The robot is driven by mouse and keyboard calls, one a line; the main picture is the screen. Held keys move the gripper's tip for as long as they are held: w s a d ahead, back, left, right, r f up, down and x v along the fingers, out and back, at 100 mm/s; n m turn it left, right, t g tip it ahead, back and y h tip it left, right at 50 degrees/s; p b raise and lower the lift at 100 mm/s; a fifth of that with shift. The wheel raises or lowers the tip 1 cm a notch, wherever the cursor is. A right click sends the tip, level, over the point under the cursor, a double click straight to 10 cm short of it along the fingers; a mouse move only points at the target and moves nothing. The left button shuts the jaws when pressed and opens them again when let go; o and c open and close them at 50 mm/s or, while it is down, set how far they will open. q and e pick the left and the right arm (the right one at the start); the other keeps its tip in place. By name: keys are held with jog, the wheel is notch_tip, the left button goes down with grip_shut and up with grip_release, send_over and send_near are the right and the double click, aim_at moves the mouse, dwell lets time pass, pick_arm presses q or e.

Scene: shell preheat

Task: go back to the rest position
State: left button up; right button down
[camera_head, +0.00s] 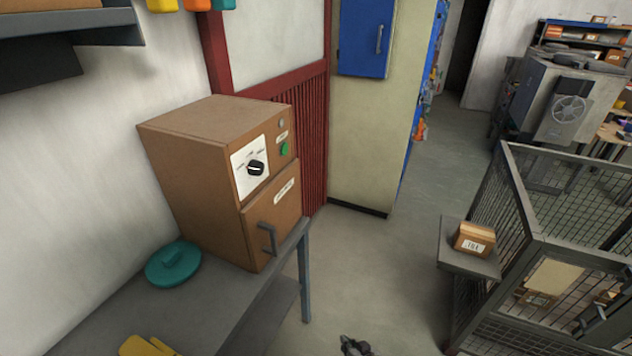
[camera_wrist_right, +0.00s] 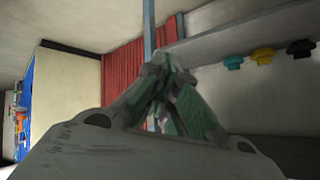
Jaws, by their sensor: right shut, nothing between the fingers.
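My right gripper (camera_head: 354,345) shows at the bottom edge of the head view, low over the floor in front of the bench. In the right wrist view the right gripper's fingers (camera_wrist_right: 168,85) are together with nothing between them. The brown oven (camera_head: 190,170) stands on the grey bench (camera_head: 210,310) at the left, with its door shut, a black dial (camera_head: 256,168) and a green button (camera_head: 285,149). The gripper is apart from the oven and the bench. My left gripper is in neither view.
A teal lid-like disc (camera_head: 173,264) and a yellow glove (camera_head: 146,346) lie on the bench. At the right, a small carton (camera_head: 474,239) sits on a shelf (camera_head: 468,262) beside a wire-mesh cage (camera_head: 510,200). The floor (camera_head: 390,260) between bench and cage is clear.

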jog(key=s+d+f+n+g+h, duration=0.2)
jog(key=s+d+f+g+h, duration=0.2)
jog(key=s+d+f, duration=1.25)
jog(key=s+f+g, duration=0.1)
jog(key=s+f, duration=0.3)
jog(key=s, duration=0.6)
jog(key=s+f+m+g+h, duration=0.1)
jog(key=s+f, duration=0.4)
jog(key=s, duration=0.6)
jog(key=shift+s+a+m+g, duration=0.25)
jog(key=shift+s+m+g, duration=0.05)
jog(key=shift+g, duration=0.5)
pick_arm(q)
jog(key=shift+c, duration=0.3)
